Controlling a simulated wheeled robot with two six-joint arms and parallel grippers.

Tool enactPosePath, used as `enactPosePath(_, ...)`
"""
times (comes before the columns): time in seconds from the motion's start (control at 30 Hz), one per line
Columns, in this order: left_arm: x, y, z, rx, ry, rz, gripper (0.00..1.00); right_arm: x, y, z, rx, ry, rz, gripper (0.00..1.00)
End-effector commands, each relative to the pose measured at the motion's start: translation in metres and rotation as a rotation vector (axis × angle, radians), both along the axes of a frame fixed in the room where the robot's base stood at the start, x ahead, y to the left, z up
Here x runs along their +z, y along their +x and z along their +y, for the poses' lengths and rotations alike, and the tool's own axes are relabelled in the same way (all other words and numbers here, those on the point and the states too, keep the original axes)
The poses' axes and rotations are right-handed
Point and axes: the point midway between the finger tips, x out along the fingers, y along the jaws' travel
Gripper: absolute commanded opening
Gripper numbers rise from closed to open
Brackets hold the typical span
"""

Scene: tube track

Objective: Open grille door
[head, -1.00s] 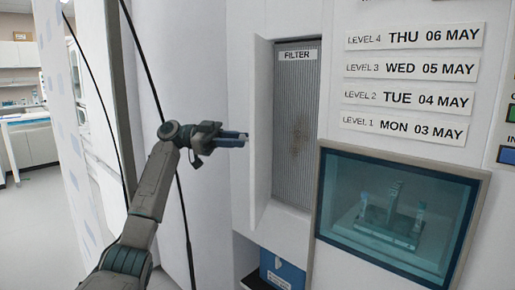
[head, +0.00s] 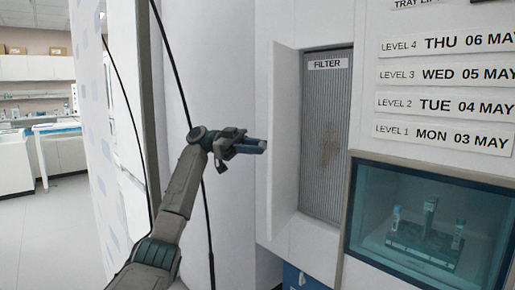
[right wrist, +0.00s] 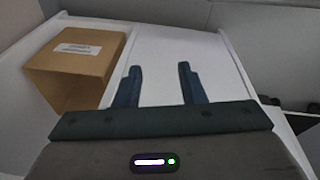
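A grey ribbed filter (head: 326,140) with a brown stain sits in a recess of the white machine and is labelled FILTER. A white panel (head: 284,135) stands out from the machine along the filter's left side, like a door swung open. The filter face is uncovered. My left gripper (head: 264,147) is just left of this panel's outer edge, its fingers pointing right. Whether it touches the panel is unclear. Its fingers overlap in this view, so any gap is hidden. My right gripper (right wrist: 159,72) is open and empty in the right wrist view.
Right of the filter is a glass window (head: 430,225) with small tubes on a stand behind it, under dated level labels (head: 445,104). A blue box (head: 303,277) sits below the filter. A cardboard box (right wrist: 85,60) lies beyond my right gripper. Lab benches (head: 60,150) stand at far left.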

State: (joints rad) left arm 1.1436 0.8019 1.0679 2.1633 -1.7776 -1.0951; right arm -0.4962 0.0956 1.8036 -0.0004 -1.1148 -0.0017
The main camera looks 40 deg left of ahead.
Motion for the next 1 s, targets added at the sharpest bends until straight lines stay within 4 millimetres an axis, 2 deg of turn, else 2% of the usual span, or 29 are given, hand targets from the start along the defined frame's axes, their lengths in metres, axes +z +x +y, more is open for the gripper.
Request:
enactPosePath(0.47,0.005,0.0,0.0,-0.001,0.001,0.0,0.34,0.0,0.0,-0.001,0.0,0.0,-0.002,0.36)
enactPosePath(0.53,0.01,0.0,0.0,-0.001,0.0,0.0,0.34,-0.014,-0.007,-0.001,-0.004,0.003,0.016,0.36)
enactPosePath(0.9,0.037,0.0,0.0,-0.001,0.001,0.001,0.34,-0.055,-0.027,-0.004,-0.01,0.004,0.043,0.36)
enactPosePath(1.0,0.032,-0.003,-0.003,0.0,0.002,0.001,0.34,-0.047,-0.019,-0.004,-0.007,0.004,0.028,0.36)
